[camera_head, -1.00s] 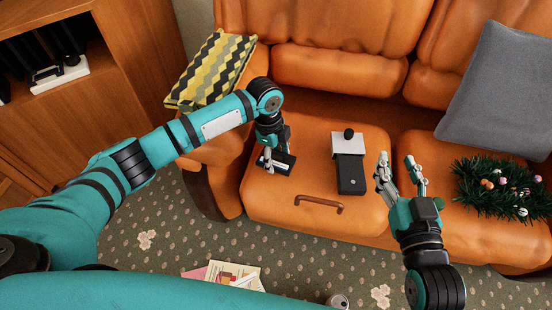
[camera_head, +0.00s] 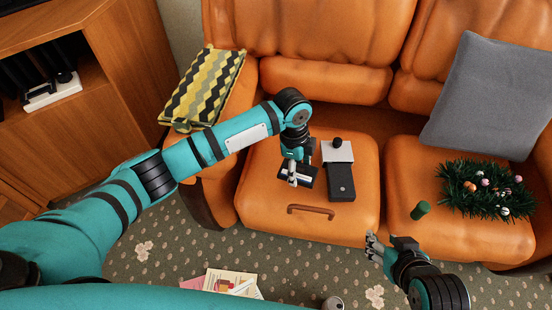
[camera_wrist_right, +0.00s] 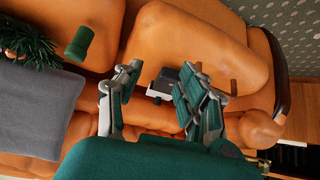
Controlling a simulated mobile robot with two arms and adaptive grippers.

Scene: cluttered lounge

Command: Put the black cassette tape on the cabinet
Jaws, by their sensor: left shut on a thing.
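The black cassette tape (camera_head: 309,172) is a flat dark piece at the left gripper, just above the orange sofa seat. My left gripper (camera_head: 292,180) is shut on it and partly covers it. Whether the tape touches the seat cannot be told. The wooden cabinet (camera_head: 125,95) stands at the left, with a dark open shelf. My right gripper (camera_head: 371,246) is empty, low in front of the sofa. In the right wrist view its fingers (camera_wrist_right: 158,84) are spread apart.
A black box (camera_head: 341,182) and a white-topped item (camera_head: 337,151) lie right beside the tape. A brown handle (camera_head: 310,212) lies in front. A green cylinder (camera_head: 421,210), a wreath (camera_head: 462,188) and cushions (camera_head: 205,88) occupy the sofa. Papers (camera_head: 222,281) lie on the carpet.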

